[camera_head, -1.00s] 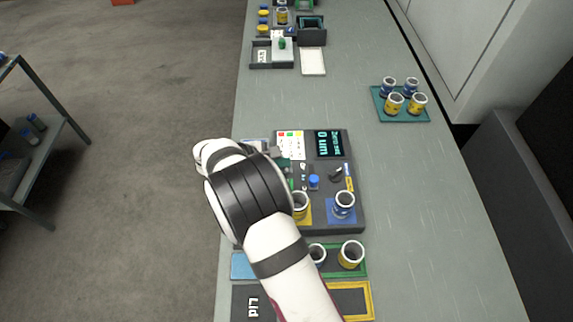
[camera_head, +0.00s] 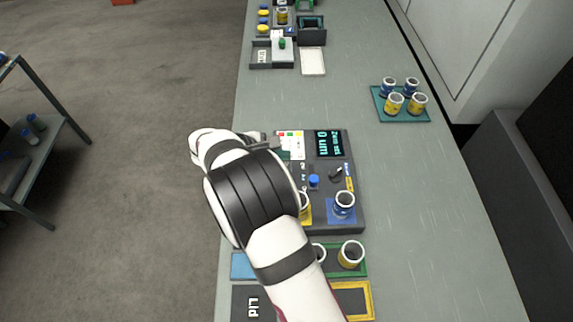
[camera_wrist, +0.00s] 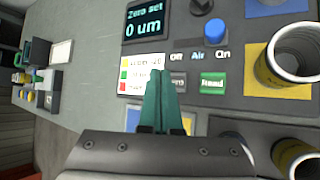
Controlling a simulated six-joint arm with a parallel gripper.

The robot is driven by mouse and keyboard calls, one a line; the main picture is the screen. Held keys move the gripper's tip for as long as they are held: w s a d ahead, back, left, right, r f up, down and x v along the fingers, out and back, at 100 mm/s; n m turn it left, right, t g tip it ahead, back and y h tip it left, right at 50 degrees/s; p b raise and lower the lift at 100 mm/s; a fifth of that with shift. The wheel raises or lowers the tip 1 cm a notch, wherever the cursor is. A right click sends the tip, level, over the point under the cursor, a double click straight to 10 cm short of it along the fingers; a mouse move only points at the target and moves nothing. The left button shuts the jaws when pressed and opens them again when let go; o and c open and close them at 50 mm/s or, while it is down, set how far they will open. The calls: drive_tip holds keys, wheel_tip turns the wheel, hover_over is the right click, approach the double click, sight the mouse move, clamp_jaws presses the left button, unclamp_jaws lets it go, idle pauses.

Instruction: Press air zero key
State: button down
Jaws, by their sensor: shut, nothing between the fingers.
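The dark gauge unit (camera_head: 322,222) lies on the bench. Its display (camera_wrist: 148,20) reads "Zero set" and "0 um" in the wrist view. A green "Read" key (camera_wrist: 213,83) is in clear sight. Left of it, a dark key (camera_wrist: 176,87) with partly hidden pale lettering lies mostly behind my fingers. My gripper (camera_wrist: 158,75) has its teal fingers together and empty, over the unit beside the Read key. I cannot tell whether the tips touch the dark key. In the head view my gripper (camera_head: 277,148) is partly covered by my wrist.
A blue knob (camera_wrist: 213,30) stands above the "Off Air On" labels. A blue-and-white ring (camera_head: 344,204) stands on a blue pad, with a yellow-banded ring beside it. A teal tray (camera_head: 404,116) with several rings stands at right. The bench between is clear.

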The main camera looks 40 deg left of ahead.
drive_tip(key=shift+r, duration=1.75)
drive_tip(key=w+d+r+m+g+h, duration=0.1)
drive_tip(key=d+r+m+g, duration=0.3)
drive_tip(key=d, duration=0.6)
drive_tip(key=d+r+m+h, duration=0.1)
drive_tip(key=d+r+m, duration=0.2)
drive_tip(key=d+m, duration=0.5)
drive_tip(key=w+d+r+m+g+h, duration=0.1)
drive_tip(key=d+r+m+g, duration=0.15)
drive_tip(key=d, duration=0.85)
drive_tip(key=s+d+m+g+y, duration=0.1)
drive_tip(key=s+d+m+y, duration=0.2)
drive_tip(key=s+d+m, duration=0.2)
drive_tip(key=s+d+m+g+y, duration=0.1)
drive_tip(key=s+d+m+y, duration=0.2)
drive_tip(key=s+d+m, duration=0.3)
drive_tip(key=s+m, duration=0.5)
drive_tip(key=s, duration=0.3)
drive_tip(key=shift+r+g, duration=0.35)
drive_tip(key=shift+r, duration=0.05)
